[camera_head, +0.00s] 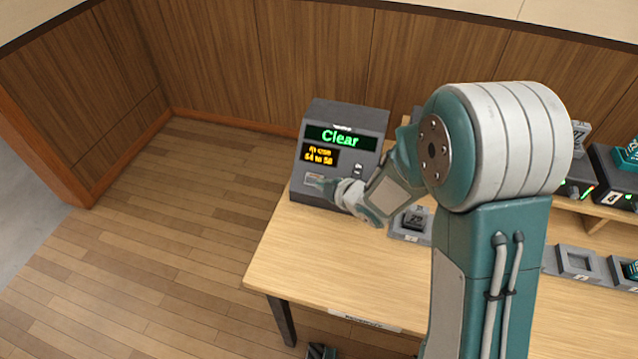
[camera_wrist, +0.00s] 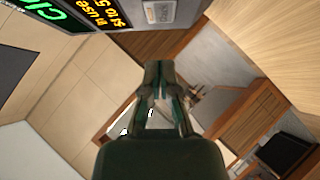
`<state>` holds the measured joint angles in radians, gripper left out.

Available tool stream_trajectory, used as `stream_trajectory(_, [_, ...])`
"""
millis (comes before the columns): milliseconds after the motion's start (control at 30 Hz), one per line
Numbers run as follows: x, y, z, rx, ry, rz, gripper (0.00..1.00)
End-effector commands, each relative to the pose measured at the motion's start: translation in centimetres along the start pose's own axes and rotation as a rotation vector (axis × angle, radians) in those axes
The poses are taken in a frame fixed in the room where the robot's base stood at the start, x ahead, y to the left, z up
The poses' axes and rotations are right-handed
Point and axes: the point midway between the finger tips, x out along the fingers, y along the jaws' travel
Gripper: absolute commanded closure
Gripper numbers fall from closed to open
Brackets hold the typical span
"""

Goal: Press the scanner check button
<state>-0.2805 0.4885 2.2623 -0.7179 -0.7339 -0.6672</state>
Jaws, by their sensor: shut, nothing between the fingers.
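The scanner console (camera_head: 375,121) is a dark grey box at the far left end of the table. Its green display reads "Clear", and an amber display below reads "In use" with a number range. A small light-coloured control (camera_head: 357,170) sits on the lower right of its face; it also shows in the wrist view (camera_wrist: 159,12). A pale plate (camera_head: 313,179) is at the lower left. I cannot tell which is the check button. My gripper (camera_head: 324,185) is shut and empty, in front of the console's lower face. In the wrist view its fingers (camera_wrist: 157,72) point toward the console; contact is unclear.
The wooden table (camera_head: 300,255) has bare room in front of the console. A grey tray with a dark block (camera_head: 414,219) stands right of my gripper. An empty grey tray (camera_head: 578,262) and more devices are farther right. My arm hides the table's middle.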

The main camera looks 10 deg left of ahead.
Motion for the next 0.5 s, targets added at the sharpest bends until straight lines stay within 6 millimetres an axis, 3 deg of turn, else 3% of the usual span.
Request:
stream_trajectory(300, [-5.3, 0.2, 0.1, 0.001, 0.002, 0.004, 1.00])
stream_trajectory(500, [-6.5, 0.1, 0.0, 0.001, 0.003, 0.002, 1.00])
